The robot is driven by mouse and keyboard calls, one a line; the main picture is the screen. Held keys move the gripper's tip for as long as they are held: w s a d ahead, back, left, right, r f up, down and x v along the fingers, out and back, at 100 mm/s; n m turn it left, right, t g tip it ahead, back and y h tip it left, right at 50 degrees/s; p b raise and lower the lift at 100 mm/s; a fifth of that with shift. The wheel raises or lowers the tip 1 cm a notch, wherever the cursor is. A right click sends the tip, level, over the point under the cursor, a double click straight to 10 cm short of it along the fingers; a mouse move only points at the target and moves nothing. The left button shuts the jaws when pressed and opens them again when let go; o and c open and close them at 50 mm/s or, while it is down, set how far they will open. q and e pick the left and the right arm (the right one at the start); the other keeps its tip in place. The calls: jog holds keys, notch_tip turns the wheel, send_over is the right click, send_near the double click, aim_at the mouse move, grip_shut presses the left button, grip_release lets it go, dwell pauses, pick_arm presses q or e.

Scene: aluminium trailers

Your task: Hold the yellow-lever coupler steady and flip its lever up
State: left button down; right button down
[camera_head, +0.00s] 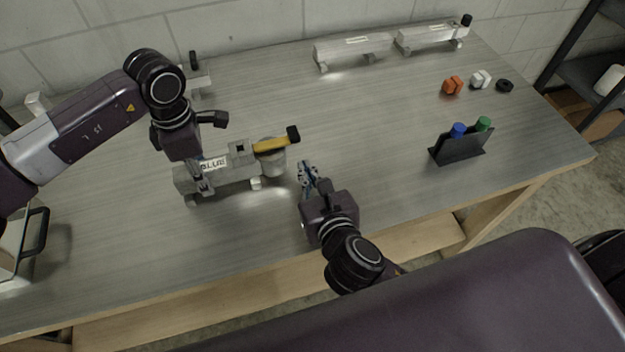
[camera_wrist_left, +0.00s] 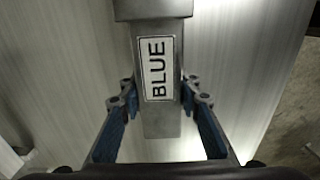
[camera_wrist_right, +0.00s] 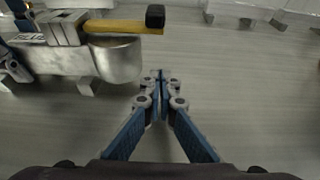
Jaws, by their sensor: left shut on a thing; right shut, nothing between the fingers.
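The coupler (camera_head: 230,175) is a grey metal bar labelled BLUE, with a yellow lever (camera_head: 270,145) that has a black tip. The lever lies roughly level over a round metal cup (camera_head: 273,160) at the coupler's right end. My left gripper (camera_head: 203,177) is shut on the bar; in the left wrist view its blue fingers (camera_wrist_left: 160,105) sit on both sides of the label. My right gripper (camera_head: 308,175) is shut and empty, just right of the cup. In the right wrist view the lever (camera_wrist_right: 122,26) and cup (camera_wrist_right: 117,58) are left of and beyond the closed fingertips (camera_wrist_right: 161,78).
Orange (camera_head: 452,85) and white (camera_head: 480,79) blocks and a black ring (camera_head: 504,86) lie at the right. A dark holder (camera_head: 458,150) carries blue and green items. The table's middle is clear.

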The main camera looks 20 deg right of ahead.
aim_at(276, 140)
jog(key=shift+x, duration=1.15)
notch_tip(276, 140, up, 3)
jog(key=shift+w, duration=0.15)
jog(key=shift+r, duration=0.45)
jog(key=shift+r, duration=0.1)
